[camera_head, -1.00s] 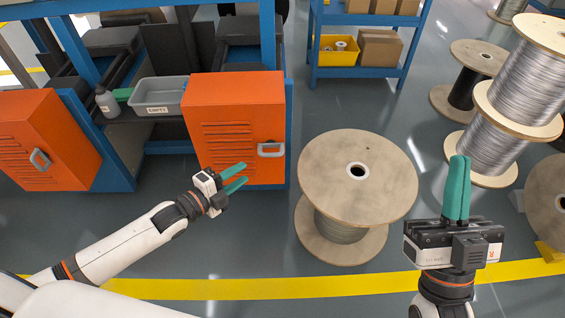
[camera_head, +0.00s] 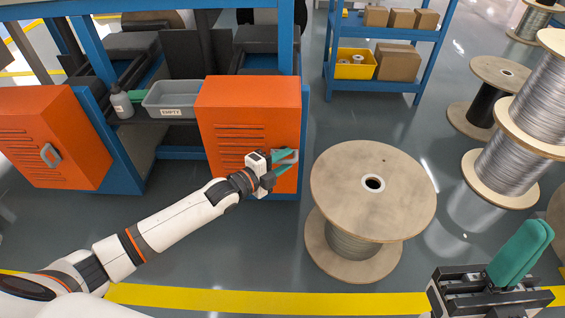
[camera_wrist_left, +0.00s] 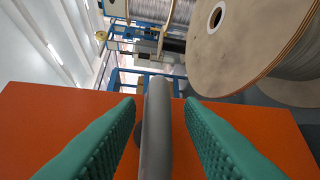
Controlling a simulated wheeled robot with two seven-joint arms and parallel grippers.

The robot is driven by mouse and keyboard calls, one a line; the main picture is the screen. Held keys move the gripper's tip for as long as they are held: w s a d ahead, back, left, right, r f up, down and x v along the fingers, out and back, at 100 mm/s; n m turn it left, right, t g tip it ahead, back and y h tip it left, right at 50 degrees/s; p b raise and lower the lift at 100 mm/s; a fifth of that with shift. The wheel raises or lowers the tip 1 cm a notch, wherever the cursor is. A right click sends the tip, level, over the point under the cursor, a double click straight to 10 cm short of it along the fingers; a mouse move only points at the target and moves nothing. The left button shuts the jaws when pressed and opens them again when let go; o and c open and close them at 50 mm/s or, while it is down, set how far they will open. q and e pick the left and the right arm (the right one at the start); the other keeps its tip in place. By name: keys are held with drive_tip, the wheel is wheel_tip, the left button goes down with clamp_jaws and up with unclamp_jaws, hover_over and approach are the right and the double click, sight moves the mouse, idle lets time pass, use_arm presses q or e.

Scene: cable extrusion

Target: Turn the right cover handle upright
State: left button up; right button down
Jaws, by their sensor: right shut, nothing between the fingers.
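The right orange cover (camera_head: 245,110) is on the blue machine frame, left of centre in the head view. Its grey handle (camera_head: 289,156) lies sideways, partly hidden by my left gripper (camera_head: 281,163). In the left wrist view the handle (camera_wrist_left: 156,125) runs between the two green fingers of my left gripper (camera_wrist_left: 160,107), which is open with a gap on each side. The orange cover surface (camera_wrist_left: 60,110) lies behind it. My right gripper (camera_head: 535,232) is shut and empty at the lower right, away from the cover.
A wooden cable spool (camera_head: 350,190) stands on the floor just right of the cover. Another orange cover (camera_head: 45,130) is at the left. A grey bin (camera_head: 172,100) and a bottle (camera_head: 121,103) sit on the shelf between the covers. More spools (camera_head: 510,150) stand at the right.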

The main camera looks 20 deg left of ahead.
use_arm(q)
clamp_jaws()
